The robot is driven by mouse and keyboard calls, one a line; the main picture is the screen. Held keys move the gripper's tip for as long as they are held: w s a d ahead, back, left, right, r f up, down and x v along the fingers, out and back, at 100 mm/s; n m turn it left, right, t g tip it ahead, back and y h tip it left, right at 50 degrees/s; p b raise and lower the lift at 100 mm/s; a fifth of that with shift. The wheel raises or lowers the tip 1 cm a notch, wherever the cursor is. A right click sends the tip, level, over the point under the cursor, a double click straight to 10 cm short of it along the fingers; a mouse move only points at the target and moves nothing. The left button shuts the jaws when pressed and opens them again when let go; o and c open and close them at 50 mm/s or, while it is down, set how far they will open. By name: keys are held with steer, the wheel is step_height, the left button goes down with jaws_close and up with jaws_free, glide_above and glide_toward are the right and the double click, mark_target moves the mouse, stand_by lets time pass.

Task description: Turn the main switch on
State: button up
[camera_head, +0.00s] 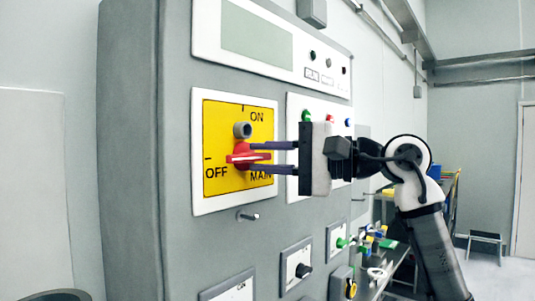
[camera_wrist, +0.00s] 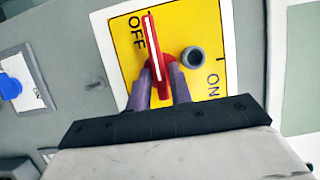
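The main switch is a red rotary handle (camera_head: 242,155) on a yellow plate (camera_head: 224,178) marked ON, OFF and MAIN, set in a white frame on the grey cabinet. The handle lies level in the head view, with its end toward OFF. In the wrist view the red handle (camera_wrist: 153,50) with its white stripe points beside the word OFF. My gripper (camera_head: 258,158) faces the plate, one finger above and one below the handle. In the wrist view my gripper (camera_wrist: 161,75) has its fingers on either side of the handle's hub, apart, with narrow gaps visible.
A grey round lock (camera_head: 242,130) sits on the plate just above the handle. A metal peg (camera_head: 248,216) sticks out below the plate. A button panel (camera_head: 305,117) is to the right, partly behind my gripper. A black knob (camera_head: 303,270) is lower down.

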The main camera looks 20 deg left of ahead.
jaws_close()
steer(key=m+t+y+b, duration=0.1)
steer(key=m+t+b, duration=0.2)
steer(key=m+b, duration=0.2)
steer(key=m+t+y+b, duration=0.1)
steer(key=m+b, duration=0.4)
steer(key=m, duration=0.5)
steer(key=s+f+m+t+y+b, duration=0.1)
steer(key=m+t+b, duration=0.3)
steer(key=m, duration=0.3)
steer(key=shift+a+t+b, duration=0.2)
steer(key=shift+t+b, duration=0.1)
steer(key=shift+b, duration=0.4)
steer(key=shift+m, duration=0.4)
